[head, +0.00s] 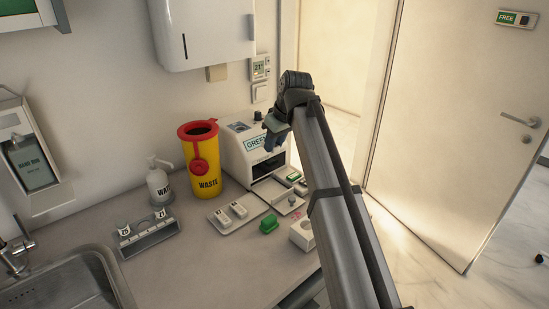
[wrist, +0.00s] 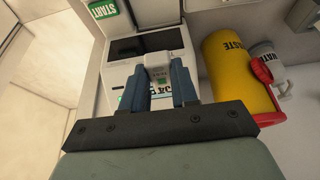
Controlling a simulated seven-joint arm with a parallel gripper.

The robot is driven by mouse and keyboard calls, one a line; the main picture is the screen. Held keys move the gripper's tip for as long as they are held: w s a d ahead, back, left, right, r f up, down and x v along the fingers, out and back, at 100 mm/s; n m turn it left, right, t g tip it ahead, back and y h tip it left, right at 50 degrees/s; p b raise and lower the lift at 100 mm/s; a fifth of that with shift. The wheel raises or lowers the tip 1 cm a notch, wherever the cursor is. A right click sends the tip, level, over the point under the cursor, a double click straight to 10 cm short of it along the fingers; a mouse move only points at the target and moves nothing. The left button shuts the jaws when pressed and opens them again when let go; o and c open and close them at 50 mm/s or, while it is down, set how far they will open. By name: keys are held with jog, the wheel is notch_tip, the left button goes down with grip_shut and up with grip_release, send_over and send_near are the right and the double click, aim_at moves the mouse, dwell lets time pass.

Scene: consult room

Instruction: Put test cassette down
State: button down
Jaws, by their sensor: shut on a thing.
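My gripper (head: 272,137) is above the front of the white analyser (head: 234,150), at its right side in the head view. In the wrist view its two blue fingers (wrist: 161,88) are shut on a small white test cassette (wrist: 157,62), which sticks out past the fingertips. In the head view the cassette is hidden or too small to make out. The analyser has a dark opening low in its front and a lettered label.
A yellow waste bin (head: 203,172) with a red rim stands left of the analyser. A pale tray (head: 222,227) with white cassettes, a green block (head: 269,223) and a white box (head: 303,236) are in front. A green START button (wrist: 103,8) shows.

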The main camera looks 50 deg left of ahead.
jog(key=shift+r, duration=0.6)
jog(key=shift+s+r, duration=0.1)
jog(key=shift+s, duration=0.1)
jog(key=s+d+f+n+g, duration=0.1)
jog(key=s+f+n+g, duration=0.1)
jog(key=s+f+n, duration=0.35)
send_over(255, 204)
jog(key=d, duration=0.2)
jog(key=shift+m, duration=0.45)
jog(key=f, duration=0.6)
jog(key=shift+w+a+f, duration=0.15)
jog(key=shift+a+f, duration=0.1)
jog(key=shift+f, duration=2.2)
jog(key=shift+f, duration=0.6)
jog(key=c, duration=0.9)
grip_release()
jog(key=shift+o, duration=0.2)
